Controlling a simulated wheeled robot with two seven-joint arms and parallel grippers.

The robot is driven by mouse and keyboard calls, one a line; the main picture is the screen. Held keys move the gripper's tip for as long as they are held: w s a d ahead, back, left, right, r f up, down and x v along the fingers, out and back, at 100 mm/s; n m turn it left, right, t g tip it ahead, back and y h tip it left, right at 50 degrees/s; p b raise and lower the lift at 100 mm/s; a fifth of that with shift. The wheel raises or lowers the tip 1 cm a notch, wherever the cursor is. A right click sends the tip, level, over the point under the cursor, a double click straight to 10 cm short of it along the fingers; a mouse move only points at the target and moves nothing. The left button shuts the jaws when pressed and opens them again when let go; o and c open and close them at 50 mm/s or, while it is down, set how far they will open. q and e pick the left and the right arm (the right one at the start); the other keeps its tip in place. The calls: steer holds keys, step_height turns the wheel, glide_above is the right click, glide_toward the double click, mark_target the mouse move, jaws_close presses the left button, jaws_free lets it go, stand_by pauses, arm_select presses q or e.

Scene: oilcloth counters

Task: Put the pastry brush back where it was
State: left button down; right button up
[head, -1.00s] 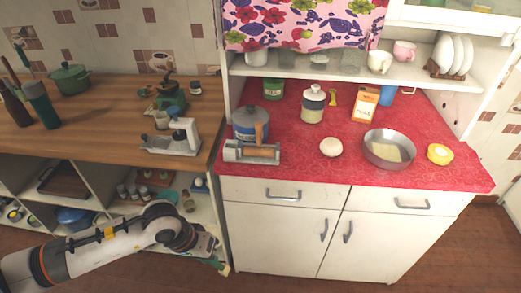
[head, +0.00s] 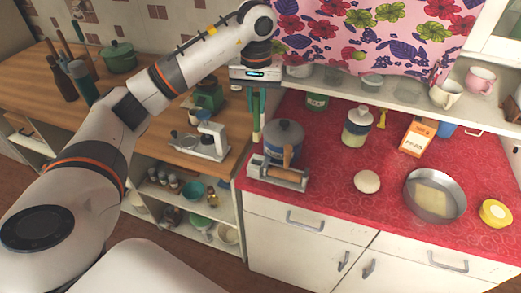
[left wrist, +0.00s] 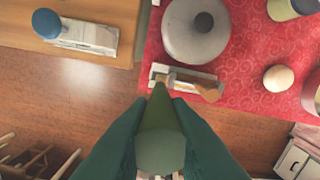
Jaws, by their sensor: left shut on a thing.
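My left gripper (head: 257,112) points down at the gap between the wooden counter and the red counter, beside the pot. It also shows in the left wrist view (left wrist: 160,125). My right gripper is not in view.
On the red counter (head: 330,190) stand a grey-lidded pot (head: 284,142), a metal roller device (head: 277,175), a jar (head: 357,127), a dough ball (head: 367,182) and a pan (head: 435,195). A white scale-like appliance (head: 205,143) stands on the wooden counter (head: 150,90). A flowered curtain (head: 375,35) hangs behind.

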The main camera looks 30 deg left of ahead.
mark_target(256, 131)
arm_select(q)
steer(key=f, duration=0.1)
steer(key=f+p, duration=0.1)
steer(key=f, duration=0.2)
steer(key=shift+s, duration=0.25)
step_height(256, 131, down, 5)
steer(key=shift+w+r+p, duration=0.1)
steer(key=shift+p, duration=0.95)
steer(key=c, duration=1.8)
jaws_free()
steer(key=shift+f, duration=0.2)
steer(key=o, duration=0.5)
steer(key=shift+c, duration=0.2)
steer(key=shift+r, duration=0.1)
